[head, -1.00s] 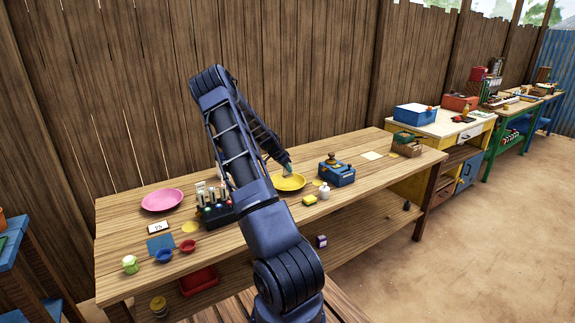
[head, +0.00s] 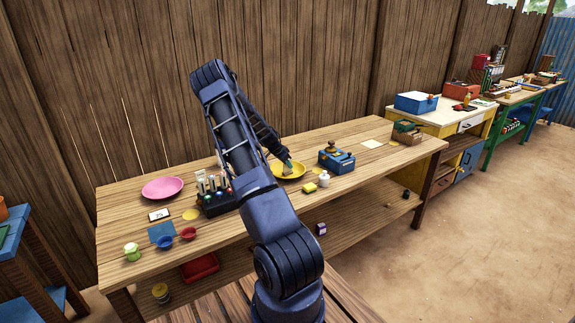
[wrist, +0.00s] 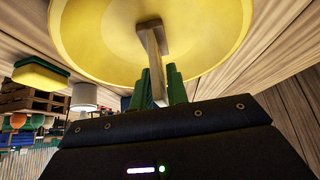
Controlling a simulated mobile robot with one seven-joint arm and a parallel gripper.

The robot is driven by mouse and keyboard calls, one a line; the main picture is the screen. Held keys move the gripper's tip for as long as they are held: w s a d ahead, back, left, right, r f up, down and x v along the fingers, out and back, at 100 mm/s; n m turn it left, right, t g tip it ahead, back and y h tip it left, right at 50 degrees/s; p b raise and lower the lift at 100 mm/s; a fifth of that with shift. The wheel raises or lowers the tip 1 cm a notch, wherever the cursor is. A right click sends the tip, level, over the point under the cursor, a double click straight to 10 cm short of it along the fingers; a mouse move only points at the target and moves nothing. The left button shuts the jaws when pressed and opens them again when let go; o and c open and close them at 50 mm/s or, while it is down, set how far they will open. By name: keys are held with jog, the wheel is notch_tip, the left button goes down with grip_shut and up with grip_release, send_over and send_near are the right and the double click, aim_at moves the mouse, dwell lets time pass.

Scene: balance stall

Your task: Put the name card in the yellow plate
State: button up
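The yellow plate (head: 298,174) lies on the wooden table, right of the table's middle. It fills the top of the wrist view (wrist: 85,35). My gripper (wrist: 158,88) has green fingers closed around a thin, pale tan piece (wrist: 153,42), seen nearly edge-on. This piece reaches over the plate; I cannot tell whether it touches the plate, or whether it is the name card. In the head view, the piece (head: 288,168) shows small at my fingertips, over the plate. A white card with dark marks (head: 159,214) lies at the left of the table.
A blue box (head: 336,161), a white bottle (head: 324,180) and a yellow-green sponge (head: 309,188) are right of the plate. A dark rack with bottles (head: 216,202) stands left. A pink plate (head: 162,188) and small bowls are farther left.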

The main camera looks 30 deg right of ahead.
jog(key=shift+o, duration=1.2)
jog(key=shift+r, duration=0.1)
jog(key=shift+r, duration=3.4)
jog(key=s+a+r+n+t+y, duration=0.1)
jog(key=s+a+r+n+y, duration=0.15)
jog(key=s+a+r, duration=0.5)
jog(key=s+a+r+n+t+y, duration=0.1)
jog(key=s+a+r+n, duration=0.25)
jog(key=a+r, duration=0.6)
jog(key=s+a+r+n+t+y, duration=0.1)
jog(key=s+a+r+n+y, duration=0.15)
jog(key=s+a+r, duration=0.55)
jog(key=s+a+r+n, duration=0.1)
jog(key=s+a+n, duration=0.3)
jog(key=s+a, duration=0.5)
jog(key=s+a+r+n+t, duration=0.1)
jog(key=s+a+r+n, duration=0.1)
jog(key=s+a+n, duration=0.3)
jog(key=s+a, duration=0.4)
jog(key=s, duration=0.5)
jog(key=shift+r+t+y, duration=0.3)
